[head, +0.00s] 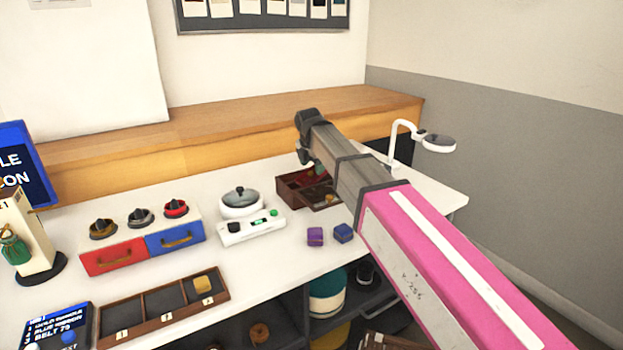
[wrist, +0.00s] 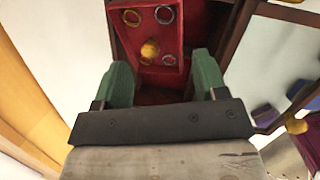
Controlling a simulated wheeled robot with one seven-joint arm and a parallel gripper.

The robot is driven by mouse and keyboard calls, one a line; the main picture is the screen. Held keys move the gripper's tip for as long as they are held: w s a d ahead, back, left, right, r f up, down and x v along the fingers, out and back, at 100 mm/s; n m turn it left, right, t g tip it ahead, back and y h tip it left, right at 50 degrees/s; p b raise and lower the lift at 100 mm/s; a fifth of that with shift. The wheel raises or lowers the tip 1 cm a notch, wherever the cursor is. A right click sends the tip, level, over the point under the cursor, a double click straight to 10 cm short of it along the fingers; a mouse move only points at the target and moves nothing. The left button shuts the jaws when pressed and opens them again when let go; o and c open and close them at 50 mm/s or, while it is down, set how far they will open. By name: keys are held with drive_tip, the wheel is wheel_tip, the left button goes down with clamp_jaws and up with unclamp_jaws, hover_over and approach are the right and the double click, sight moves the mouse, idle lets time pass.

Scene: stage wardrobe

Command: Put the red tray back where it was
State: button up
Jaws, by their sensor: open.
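The red tray (wrist: 139,42) shows at the top of the wrist view, with several rings and a small yellow knob or ball on it. It lies in or on a dark wooden box (wrist: 227,50) with a red inside. In the head view the box (head: 291,201) stands on the white table, partly hidden by my arm. My gripper (wrist: 163,75) is open, its two green fingers on either side of the tray's near end. I cannot tell whether they touch it. In the head view the fingers are mostly hidden behind my arm.
A red and blue drawer unit (head: 145,250) and a compartment tray (head: 165,305) stand further left. A white lamp (head: 405,128) stands behind right.

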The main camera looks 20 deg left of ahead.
sight(314, 178)
drive_tip(key=x, duration=0.4)
drive_tip(key=shift+d+f, duration=0.1)
drive_tip(key=shift+f, duration=0.1)
drive_tip(key=c, duration=0.7)
drive_tip(key=shift+r, duration=0.1)
drive_tip(key=shift+c, duration=0.4)
